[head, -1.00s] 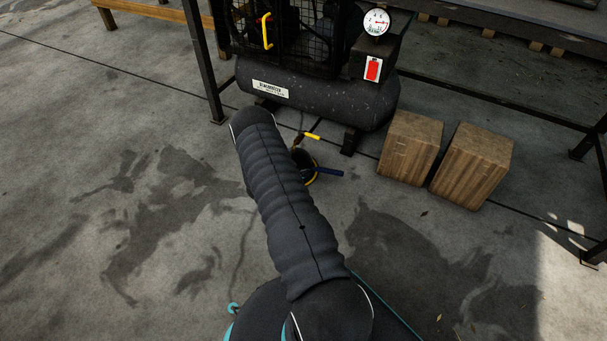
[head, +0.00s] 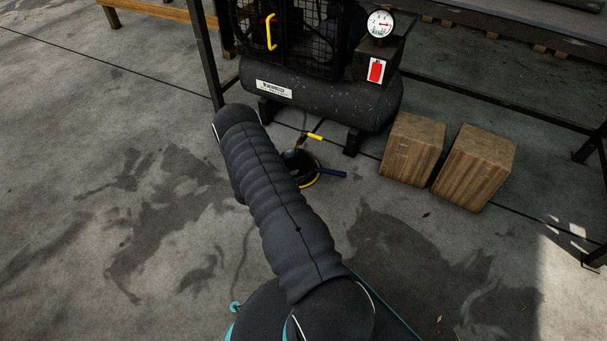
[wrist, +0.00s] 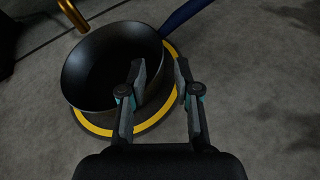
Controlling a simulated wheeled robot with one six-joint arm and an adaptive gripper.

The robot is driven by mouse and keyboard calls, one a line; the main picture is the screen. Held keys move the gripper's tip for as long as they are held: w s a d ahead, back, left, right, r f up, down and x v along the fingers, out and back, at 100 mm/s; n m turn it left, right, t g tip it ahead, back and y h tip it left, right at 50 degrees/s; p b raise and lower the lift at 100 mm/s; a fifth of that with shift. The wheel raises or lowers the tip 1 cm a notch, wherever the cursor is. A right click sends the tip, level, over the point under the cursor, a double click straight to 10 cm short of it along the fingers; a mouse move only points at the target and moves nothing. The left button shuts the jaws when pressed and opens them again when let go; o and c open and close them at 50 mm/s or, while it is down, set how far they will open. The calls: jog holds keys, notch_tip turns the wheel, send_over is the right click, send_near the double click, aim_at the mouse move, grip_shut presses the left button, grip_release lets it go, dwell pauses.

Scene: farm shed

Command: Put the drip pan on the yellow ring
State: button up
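The drip pan is a dark round pan (wrist: 88,75) with a blue handle (wrist: 186,14). It stands over the yellow ring (wrist: 102,130) on the floor, and the ring shows around its right and near sides. In the head view the pan (head: 296,160), its handle and part of the ring (head: 311,183) show beside my arm, below the compressor. My gripper (wrist: 161,76) is open at the pan's right side. The left finger overlaps the pan and the right finger is outside it, with a gap between them. I cannot tell whether either finger touches the pan.
Two wooden blocks (head: 412,150) (head: 474,168) stand to the right. Dark metal frame legs (head: 207,60) stand at left and right. The stained concrete floor is clear in front.

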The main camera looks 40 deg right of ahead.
jog(key=v, duration=0.6)
jog(key=s+a+r+m+g+y, duration=0.1)
jog(key=s+a+r+m+y, duration=0.15)
jog(key=r, duration=0.75)
jog(key=s+a+r+m+y, duration=0.15)
jog(key=r+m, duration=0.25)
jog(key=r, duration=0.7)
jog(key=s+a+r+m+g+y, duration=0.1)
jog(key=a+r+m, duration=0.2)
jog(key=r, duration=0.7)
jog(key=s+a+r+m+t+y, duration=0.6)
jog(key=s+a+r, duration=1.2)
jog(key=s, duration=0.4)
jog(key=a+t+y, duration=0.1)
jog(key=y, duration=0.1)
jog(key=shift+r+m+y, duration=0.25)
jog(key=shift+m+y, duration=0.1)
jog(key=shift+y, duration=0.05)
jog(key=shift+s, duration=0.1)
